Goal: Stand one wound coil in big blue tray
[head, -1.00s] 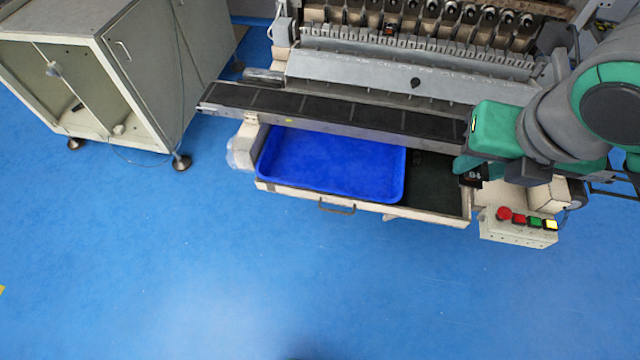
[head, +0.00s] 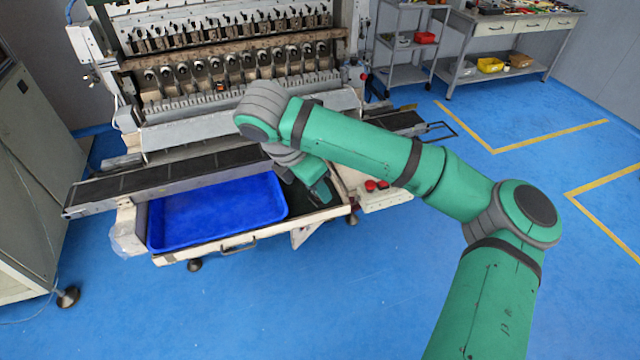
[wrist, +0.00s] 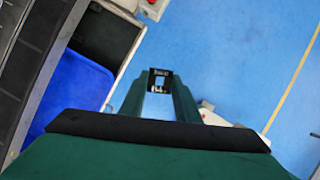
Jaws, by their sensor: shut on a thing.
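The big blue tray (head: 215,212) lies in the pulled-out drawer under the conveyor, and no coil shows in it. Its edge also shows at the left of the wrist view (wrist: 82,88). My gripper (wrist: 160,84) is shut on a small black coil (wrist: 160,74), which shows as a square frame with a light opening between the fingertips. In the head view my gripper (head: 322,194) is at the right end of the drawer, right of the tray. The coil is hidden or too small to tell there.
The conveyor (head: 180,178) runs along the tray's back side. The dark drawer section (wrist: 108,36) beside the tray looks empty. A control box with red buttons (head: 371,185) stands just right of the drawer. A cabinet (head: 40,160) is at the left. The floor in front is clear.

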